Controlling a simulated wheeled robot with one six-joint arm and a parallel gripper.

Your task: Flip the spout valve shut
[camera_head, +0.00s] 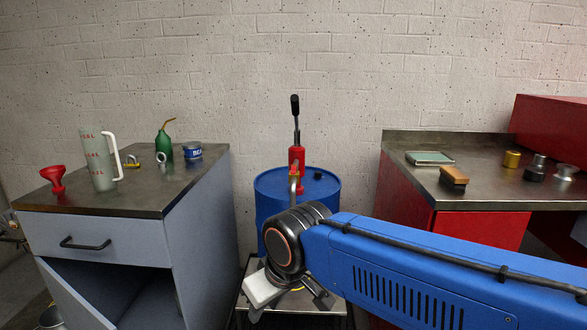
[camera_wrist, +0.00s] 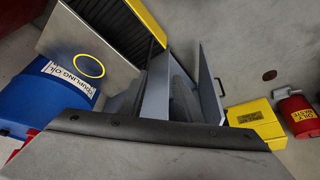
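A red hand pump (camera_head: 297,157) with a black handle stands upright on a blue drum (camera_head: 325,190). A small brass-coloured spout part (camera_head: 293,178) shows on the pump's front. I cannot make out the valve lever or its position. My gripper (camera_head: 290,297) is in front of the drum, below the spout and apart from it. The drum (camera_wrist: 72,82) appears at the left edge there, with an oil label. The spout is not visible in that view.
A metal stand (camera_wrist: 88,55) with a yellow ring mark is beside the drum. The left cabinet (camera_head: 105,235) holds a measuring jug (camera_head: 97,160), red funnel (camera_head: 54,180) and green oil can (camera_head: 163,145). A red bench (camera_head: 490,190) stands right. A red waste can (camera_wrist: 298,118) is on the floor.

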